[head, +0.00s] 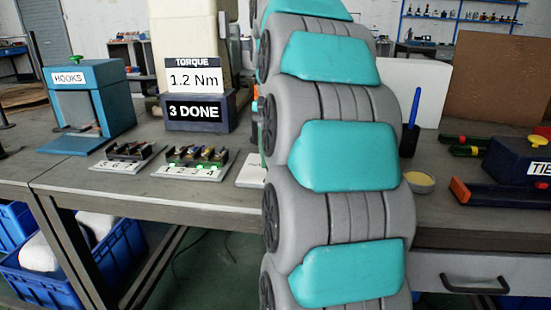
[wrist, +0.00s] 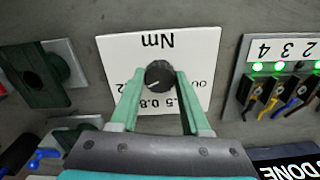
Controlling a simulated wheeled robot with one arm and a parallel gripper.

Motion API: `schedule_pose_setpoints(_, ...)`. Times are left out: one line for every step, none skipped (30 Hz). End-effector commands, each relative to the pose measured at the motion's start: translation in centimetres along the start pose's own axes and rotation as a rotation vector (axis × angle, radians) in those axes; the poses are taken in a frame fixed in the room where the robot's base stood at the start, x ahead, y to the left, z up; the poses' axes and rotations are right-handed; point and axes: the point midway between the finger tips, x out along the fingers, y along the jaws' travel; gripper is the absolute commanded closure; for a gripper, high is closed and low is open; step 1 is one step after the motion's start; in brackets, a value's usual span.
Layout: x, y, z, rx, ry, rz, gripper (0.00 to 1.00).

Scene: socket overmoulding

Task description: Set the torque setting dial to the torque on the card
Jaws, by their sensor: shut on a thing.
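The torque card (head: 194,77) reads "TORQUE 1.2 Nm" in the head view. In the wrist view, the torque setting dial (wrist: 159,73) is a round black knob on a white plate (wrist: 196,45) marked "Nm", with the print upside down. My gripper (wrist: 160,80) is shut on the dial, one green finger on each side. A small white mark shows on the lower left of the knob. Part of the scale, with "0.8" readable, shows between the fingers; the fingers hide other numbers. In the head view my arm hides the dial and most of its plate (head: 250,172).
A "3 DONE" sign (head: 194,112) stands below the card. A numbered rack (head: 195,165) with green lights and coloured wires is close beside the plate. A blue "HOOKS" box (head: 92,95) is at left. A blue pen (head: 413,110) and small yellow-topped pot (head: 419,182) stand at right.

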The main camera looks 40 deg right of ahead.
Motion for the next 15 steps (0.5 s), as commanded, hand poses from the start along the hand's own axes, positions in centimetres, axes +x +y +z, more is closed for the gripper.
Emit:
schedule_pose_setpoints(0.00, -0.02, -0.05, 0.012, 0.002, -0.001, 1.00)
schedule_pose_setpoints(0.00, -0.03, -0.05, 0.020, 0.002, -0.001, 1.00)
schedule_pose_setpoints(-0.01, -0.03, -0.05, 0.029, 0.002, -0.001, 1.00)
schedule_pose_setpoints(-0.01, -0.03, -0.04, 0.034, 0.002, -0.001, 1.00)
schedule_pose_setpoints(-0.02, -0.03, -0.05, 0.038, 0.002, -0.001, 1.00)
schedule_pose_setpoints(-0.02, -0.03, -0.04, 0.042, 0.002, -0.001, 1.00)
schedule_pose_setpoints(-0.03, -0.03, -0.04, 0.045, 0.002, -0.001, 1.00)
schedule_pose_setpoints(-0.03, -0.03, -0.04, 0.048, 0.002, -0.001, 1.00)
schedule_pose_setpoints(-0.03, -0.03, -0.04, 0.050, 0.002, -0.001, 1.00)
schedule_pose_setpoints(-0.03, -0.03, -0.04, 0.051, 0.002, -0.001, 1.00)
schedule_pose_setpoints(-0.03, -0.03, -0.04, 0.051, 0.002, -0.001, 1.00)
schedule_pose_setpoints(-0.03, -0.03, -0.04, 0.052, 0.002, -0.001, 1.00)
schedule_pose_setpoints(-0.04, -0.03, -0.04, 0.052, 0.002, -0.001, 1.00)
schedule_pose_setpoints(-0.04, -0.03, -0.04, 0.052, 0.002, -0.001, 1.00)
schedule_pose_setpoints(-0.04, -0.03, -0.03, 0.051, 0.002, -0.001, 1.00)
